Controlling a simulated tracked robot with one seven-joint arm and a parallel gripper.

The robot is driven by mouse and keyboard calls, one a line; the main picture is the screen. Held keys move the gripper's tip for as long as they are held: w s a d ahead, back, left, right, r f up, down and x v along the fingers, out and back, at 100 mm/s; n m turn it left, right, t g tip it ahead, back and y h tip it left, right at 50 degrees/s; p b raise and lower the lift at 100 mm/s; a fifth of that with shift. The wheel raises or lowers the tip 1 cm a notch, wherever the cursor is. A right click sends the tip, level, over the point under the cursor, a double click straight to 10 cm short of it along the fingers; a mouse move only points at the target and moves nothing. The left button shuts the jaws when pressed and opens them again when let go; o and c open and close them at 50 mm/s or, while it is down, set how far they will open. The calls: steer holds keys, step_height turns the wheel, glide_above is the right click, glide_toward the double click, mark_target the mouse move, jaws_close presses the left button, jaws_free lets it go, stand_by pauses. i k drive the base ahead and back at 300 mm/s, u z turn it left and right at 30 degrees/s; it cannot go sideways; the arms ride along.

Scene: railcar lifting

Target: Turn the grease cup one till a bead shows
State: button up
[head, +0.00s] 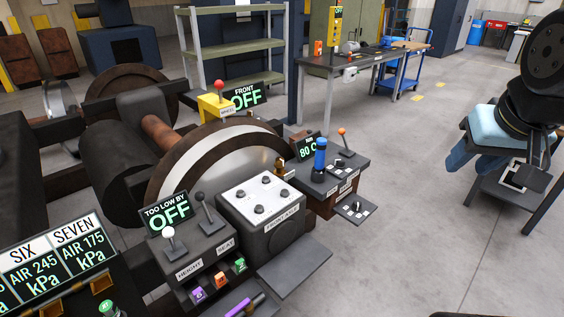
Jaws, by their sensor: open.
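A small brass fitting (279,167), which looks like a grease cup, stands at the back right corner of the front axle box (262,226). A small tag beside it is too small to read. I cannot make out a bead of grease on it. My gripper (528,170) hangs at the far right, well away from the fitting, over a small stand with a light blue pad (488,127). It is open and appears empty, though its dark fingers are hard to separate from the stand.
Left of the axle box is a lever console (205,247) with a "too low by off" display (168,212). Right of it is a second console (345,170) with a blue-topped handle (320,152). A wheel (225,160) rises behind. Open floor (400,210) lies between the consoles and my arm.

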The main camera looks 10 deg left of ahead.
mark_target(280, 164)
steer(key=k, duration=1.05)
steer(key=u, duration=0.3)
steer(key=i, duration=1)
steer(key=u, duration=0.75)
steer(key=i, duration=0.9)
